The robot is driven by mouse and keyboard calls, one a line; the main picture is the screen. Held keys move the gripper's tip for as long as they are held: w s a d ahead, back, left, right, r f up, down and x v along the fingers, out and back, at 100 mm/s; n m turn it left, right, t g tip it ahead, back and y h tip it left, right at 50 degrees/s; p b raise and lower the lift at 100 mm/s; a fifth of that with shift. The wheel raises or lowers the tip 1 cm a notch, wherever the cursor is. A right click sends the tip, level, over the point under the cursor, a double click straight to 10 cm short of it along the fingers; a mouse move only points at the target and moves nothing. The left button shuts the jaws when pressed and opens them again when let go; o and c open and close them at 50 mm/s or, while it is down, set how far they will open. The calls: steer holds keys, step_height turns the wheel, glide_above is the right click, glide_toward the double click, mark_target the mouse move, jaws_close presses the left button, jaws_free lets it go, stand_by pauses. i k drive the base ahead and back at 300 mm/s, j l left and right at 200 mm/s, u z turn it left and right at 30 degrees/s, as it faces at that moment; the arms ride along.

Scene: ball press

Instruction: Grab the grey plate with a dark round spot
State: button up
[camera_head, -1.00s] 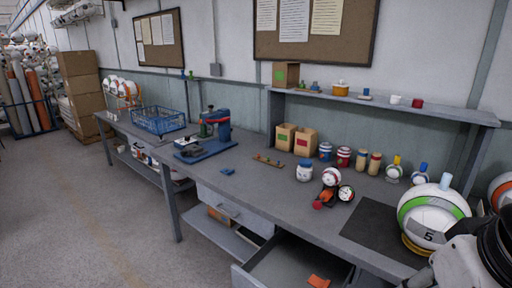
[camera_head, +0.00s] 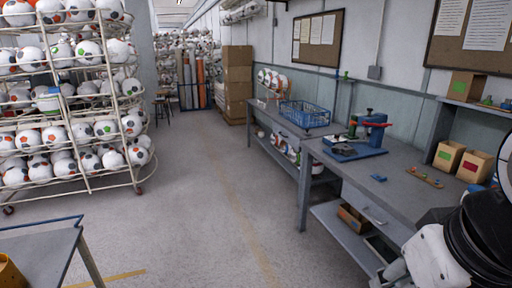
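A flat grey piece (camera_head: 342,150) lies at the foot of the blue and red press (camera_head: 368,135) on the long workbench. It is too small to tell whether it has a dark round spot, and I see no other clear grey plate. My arm (camera_head: 440,255), white and black, fills the lower right corner, well short of the press. The grey part at its lower left end is at the picture's bottom edge, and its fingers cannot be made out.
The workbench (camera_head: 405,193) runs along the right wall, with a blue wire basket (camera_head: 305,113) and two small boxes on it. A ball rack (camera_head: 70,110) stands left, and a table corner (camera_head: 35,250) is at lower left. The floor between is clear.

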mark_target(345, 148)
steer(key=i+u, duration=0.3)
steer(key=i, duration=3)
steer(key=i+z, duration=0.25)
steer(key=i+j+z, duration=0.15)
steer(key=z, duration=0.15)
steer(key=i+z, duration=0.1)
steer(key=z, duration=0.4)
steer(key=i+j+z, duration=0.1)
steer(key=z, duration=0.4)
